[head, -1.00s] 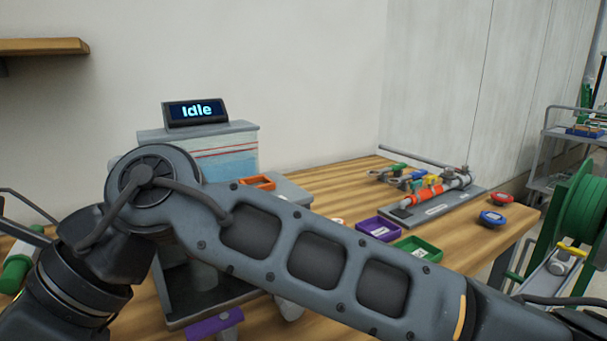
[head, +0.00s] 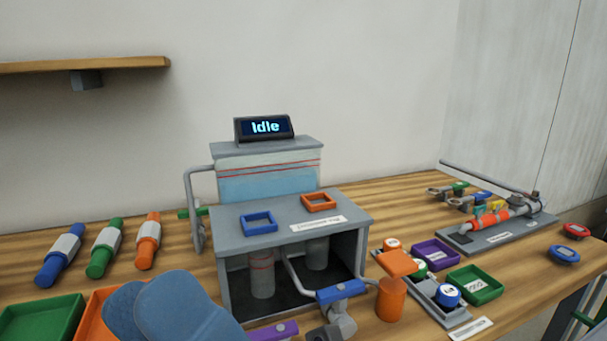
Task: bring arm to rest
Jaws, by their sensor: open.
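The fertigation skid's grey stand (head: 290,222) sits in the middle of the wooden bench (head: 400,205). Its display (head: 264,127) on top reads "Idle". A blue square frame (head: 258,222) and an orange square frame (head: 320,202) are on the stand's top. A blue-handled valve (head: 340,291) and a purple-handled one (head: 274,332) are at its front.
Blue, green and orange bottles (head: 148,241) lie at left. Green (head: 40,320) and orange trays and a rounded blue item (head: 180,310), which I cannot identify, are at the lower left. Purple (head: 436,254) and green (head: 476,285) trays and a pipe assembly (head: 490,225) are at right. A shelf (head: 85,64) hangs above.

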